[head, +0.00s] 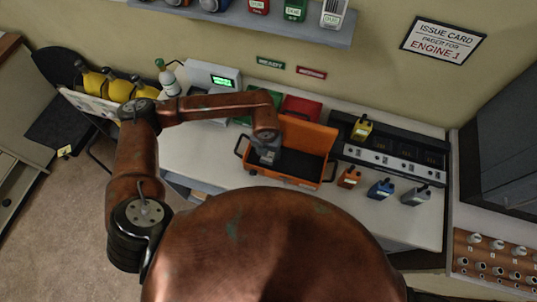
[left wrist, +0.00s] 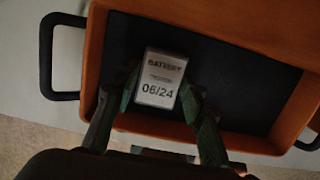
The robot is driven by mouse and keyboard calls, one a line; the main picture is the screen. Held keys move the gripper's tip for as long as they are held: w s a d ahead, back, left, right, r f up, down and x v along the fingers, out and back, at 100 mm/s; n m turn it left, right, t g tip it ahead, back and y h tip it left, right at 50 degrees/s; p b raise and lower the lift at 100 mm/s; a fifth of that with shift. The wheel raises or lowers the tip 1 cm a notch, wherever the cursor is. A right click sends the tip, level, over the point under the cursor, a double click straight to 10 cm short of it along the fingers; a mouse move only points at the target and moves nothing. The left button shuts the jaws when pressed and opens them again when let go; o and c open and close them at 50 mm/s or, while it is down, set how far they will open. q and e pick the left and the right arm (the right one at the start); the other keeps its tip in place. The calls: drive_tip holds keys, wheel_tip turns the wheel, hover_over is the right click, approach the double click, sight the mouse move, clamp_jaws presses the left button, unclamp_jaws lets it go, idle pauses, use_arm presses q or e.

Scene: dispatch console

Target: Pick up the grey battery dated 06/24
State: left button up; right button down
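The grey battery dated 06/24 (left wrist: 162,78) shows in the left wrist view, its pale label reading "BATTERY" and "06/24". It is at the orange case (left wrist: 94,55), over the dark floor of the case. My left gripper (head: 267,152) reaches down into the left part of this open case (head: 310,134) in the head view. In the left wrist view its two dark green fingers (left wrist: 161,92) flank the battery, one close on each side. I cannot tell whether they press on it. My right gripper is not in view.
A black charger unit (head: 390,149) with a yellow battery (head: 362,128) stands right of the case. An orange-brown battery (head: 349,177), a blue one (head: 381,188) and a grey one (head: 416,195) stand in front of it. A shelf (head: 255,25) hangs above.

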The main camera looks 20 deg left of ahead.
use_arm(q)
drive_tip(key=c, duration=0.8)
drive_tip(key=shift+o, duration=0.2)
